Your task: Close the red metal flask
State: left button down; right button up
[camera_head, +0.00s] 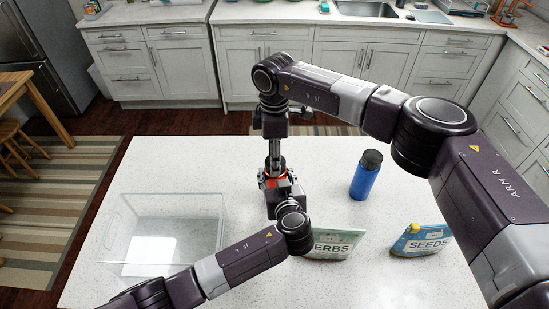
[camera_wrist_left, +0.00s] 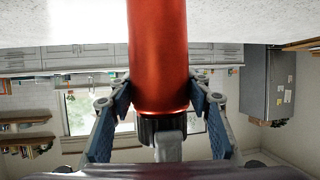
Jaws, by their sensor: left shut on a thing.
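The red metal flask (camera_wrist_left: 158,50) fills the middle of the left wrist view, which is upside down, and its dark cap (camera_wrist_left: 158,126) is at the lower end there. In the head view only a little of the red flask (camera_head: 263,179) shows, upright, behind my left gripper (camera_head: 274,186). My left gripper is shut on the flask, with one finger at each side just below the cap. My right gripper (camera_head: 275,156) points straight down over the cap. A grey part covers some of the cap in the left wrist view. Whether the right fingers grip the cap is unclear.
A clear empty bin (camera_head: 215,214) stands at the left of the white table (camera_head: 330,158). A blue bottle with a dark top (camera_head: 364,182) stands to the right. A herbs packet (camera_head: 335,246) and a seeds packet (camera_head: 424,242) are near the front, partly close to my arms.

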jog(key=m, duration=0.7)
jog(key=shift+w+m, duration=0.2)
jog(key=shift+m, duration=0.1)
jog(key=o, duration=0.9)
jog(key=shift+o, duration=0.2)
jog(key=shift+s, duration=0.1)
jog(key=shift+r, duration=0.15)
jog(key=shift+r, duration=2.1)
